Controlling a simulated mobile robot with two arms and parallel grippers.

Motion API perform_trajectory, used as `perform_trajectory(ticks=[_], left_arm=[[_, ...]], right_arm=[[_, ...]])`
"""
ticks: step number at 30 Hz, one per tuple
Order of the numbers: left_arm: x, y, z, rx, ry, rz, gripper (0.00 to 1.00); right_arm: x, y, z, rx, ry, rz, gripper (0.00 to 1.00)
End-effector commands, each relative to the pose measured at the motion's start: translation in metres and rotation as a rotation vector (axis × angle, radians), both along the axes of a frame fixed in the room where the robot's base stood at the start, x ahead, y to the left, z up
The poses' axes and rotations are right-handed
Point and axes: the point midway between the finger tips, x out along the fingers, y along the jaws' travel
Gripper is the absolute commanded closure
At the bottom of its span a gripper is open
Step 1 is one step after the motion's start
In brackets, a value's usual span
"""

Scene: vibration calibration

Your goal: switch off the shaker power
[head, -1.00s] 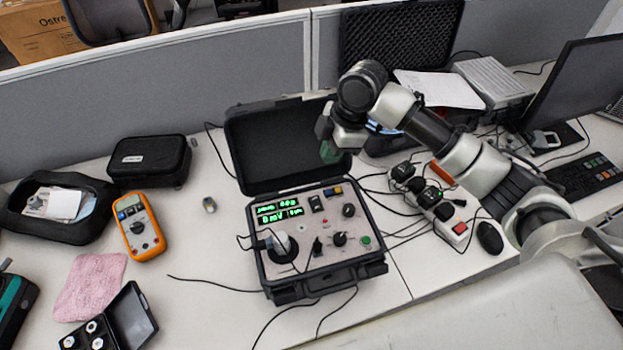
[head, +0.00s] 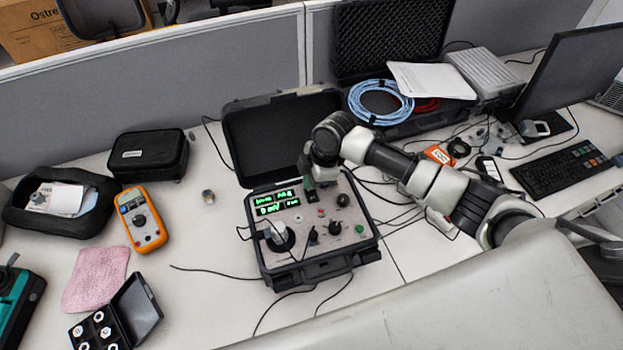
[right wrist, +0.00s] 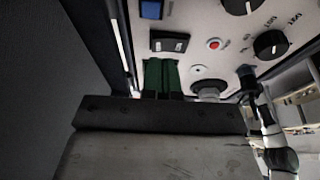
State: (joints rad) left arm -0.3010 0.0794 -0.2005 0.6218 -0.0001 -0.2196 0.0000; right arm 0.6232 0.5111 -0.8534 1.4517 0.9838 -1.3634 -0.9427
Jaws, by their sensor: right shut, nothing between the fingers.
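The shaker control case (head: 312,252) stands open on the bench in the head view, its green displays (head: 277,203) lit. My right gripper (head: 309,190) is over the upper part of its panel, fingers pointing down. In the right wrist view the green fingertips (right wrist: 161,78) are closed together, with nothing between them. They are just below a black rocker switch (right wrist: 169,42) in the picture; whether they touch the panel I cannot tell. A blue part (right wrist: 151,9), a red button (right wrist: 214,44) and black knobs (right wrist: 271,44) are nearby. My left gripper is not in view.
An orange multimeter (head: 141,219), a pink cloth (head: 95,280) and a black pouch (head: 148,156) lie to the left. Blue cable (head: 353,101) is coiled in a foam-lined case behind. The case's raised lid (head: 250,135) stands close behind my right gripper. Loose cables cross the bench.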

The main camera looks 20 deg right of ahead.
Motion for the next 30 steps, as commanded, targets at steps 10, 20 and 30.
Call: perform_trajectory(ticks=[10, 20, 30], left_arm=[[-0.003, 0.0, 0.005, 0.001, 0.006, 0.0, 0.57], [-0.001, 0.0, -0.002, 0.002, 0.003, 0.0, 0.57], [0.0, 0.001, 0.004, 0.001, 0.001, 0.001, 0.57]], right_arm=[[0.002, 0.0, -0.018, -0.001, -0.001, 0.002, 1.0], [0.005, 0.0, -0.025, 0.0, 0.004, 0.0, 1.0], [0.001, 0.0, -0.024, -0.001, 0.008, 0.001, 1.0]])
